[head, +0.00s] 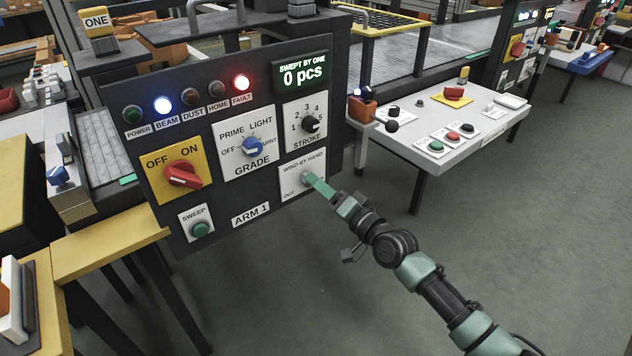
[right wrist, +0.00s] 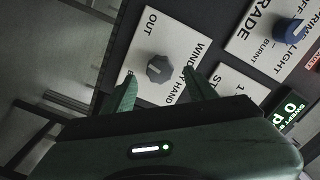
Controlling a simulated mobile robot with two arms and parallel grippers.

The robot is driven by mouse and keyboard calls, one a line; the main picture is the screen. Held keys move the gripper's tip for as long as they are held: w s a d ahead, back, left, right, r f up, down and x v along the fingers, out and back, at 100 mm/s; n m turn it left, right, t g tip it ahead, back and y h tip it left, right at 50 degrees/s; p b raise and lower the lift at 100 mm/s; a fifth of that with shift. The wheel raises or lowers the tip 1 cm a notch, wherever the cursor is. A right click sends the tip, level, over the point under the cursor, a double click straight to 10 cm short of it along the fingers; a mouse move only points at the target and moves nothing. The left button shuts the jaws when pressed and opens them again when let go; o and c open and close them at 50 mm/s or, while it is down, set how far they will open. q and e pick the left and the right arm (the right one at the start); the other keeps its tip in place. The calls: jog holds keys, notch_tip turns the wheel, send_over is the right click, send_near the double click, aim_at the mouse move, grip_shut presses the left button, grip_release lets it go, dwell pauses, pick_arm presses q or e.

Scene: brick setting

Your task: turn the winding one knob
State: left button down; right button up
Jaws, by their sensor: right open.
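The winding knob is a grey, lobed knob (right wrist: 160,68) on a white plate (head: 302,171) marked WIND BY HAND and OUT, at the lower right of the dark panel (head: 235,185). My right gripper (head: 312,180) reaches up to this plate from the lower right in the head view. In the right wrist view its two green fingers (right wrist: 158,76) are open, one on each side of the knob, with visible gaps. I cannot tell how deep the fingertips sit around it. In the head view the fingers partly hide the knob. My left gripper is not in view.
The panel also carries a red OFF/ON switch (head: 183,174), a blue GRADE knob (head: 252,146), a black STROKE knob (head: 311,123) and a green SWEEP button (head: 201,229). The display (head: 302,73) reads 0 pcs. A side table (head: 480,132) stands right; open floor lies below.

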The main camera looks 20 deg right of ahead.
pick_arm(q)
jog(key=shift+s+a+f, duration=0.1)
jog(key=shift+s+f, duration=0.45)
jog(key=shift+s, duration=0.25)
pick_arm(e)
jog(key=v, duration=0.5)
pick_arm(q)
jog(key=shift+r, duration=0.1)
